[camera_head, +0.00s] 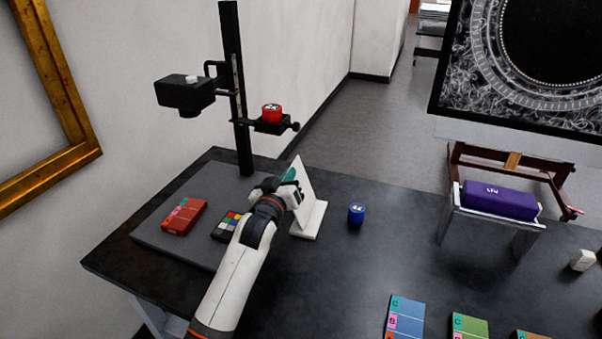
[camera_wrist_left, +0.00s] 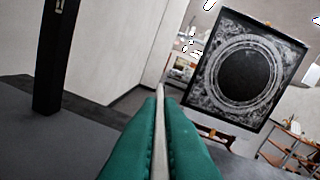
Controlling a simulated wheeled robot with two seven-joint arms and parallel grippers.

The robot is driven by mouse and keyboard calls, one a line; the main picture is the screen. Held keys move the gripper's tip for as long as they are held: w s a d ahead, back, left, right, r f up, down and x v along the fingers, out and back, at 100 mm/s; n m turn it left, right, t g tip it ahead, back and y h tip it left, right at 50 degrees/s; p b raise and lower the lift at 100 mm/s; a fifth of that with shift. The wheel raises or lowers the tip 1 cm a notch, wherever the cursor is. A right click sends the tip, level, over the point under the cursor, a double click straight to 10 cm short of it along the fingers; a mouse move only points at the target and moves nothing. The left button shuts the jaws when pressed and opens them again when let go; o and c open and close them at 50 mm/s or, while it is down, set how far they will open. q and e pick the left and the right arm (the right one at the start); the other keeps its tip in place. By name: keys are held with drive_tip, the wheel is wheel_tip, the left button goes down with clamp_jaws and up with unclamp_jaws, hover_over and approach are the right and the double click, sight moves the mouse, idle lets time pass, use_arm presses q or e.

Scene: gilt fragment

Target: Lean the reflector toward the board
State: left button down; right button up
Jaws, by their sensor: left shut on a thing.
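The reflector is a white panel (camera_head: 305,184) on a flat white foot (camera_head: 312,226), just right of the grey board (camera_head: 174,245) of the copy stand. The panel's top appears tilted somewhat left, toward the board. My left gripper (camera_head: 290,186) is shut on the panel from the board side, and its arm hides part of the panel and foot. In the left wrist view the panel shows as a thin pale edge (camera_wrist_left: 159,140) between the two green finger pads. My right gripper is not in view.
On the board lie a red box (camera_head: 184,217) and a colour chart (camera_head: 230,225). The black column (camera_head: 239,110) carries a camera (camera_head: 184,96) and an arm with a red pot (camera_head: 271,113). A blue pot (camera_head: 356,213) stands close right of the reflector. A purple case (camera_head: 499,200) rests farther right.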

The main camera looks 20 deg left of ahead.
use_arm(q)
drive_tip(key=shift+a+f, duration=0.1)
drive_tip(key=shift+a, duration=0.1)
drive_tip(key=c, duration=1.6)
unclamp_jaws()
drive_tip(key=s+b, duration=0.1)
drive_tip(key=s, duration=1.1)
drive_tip(key=shift+d, duration=0.25)
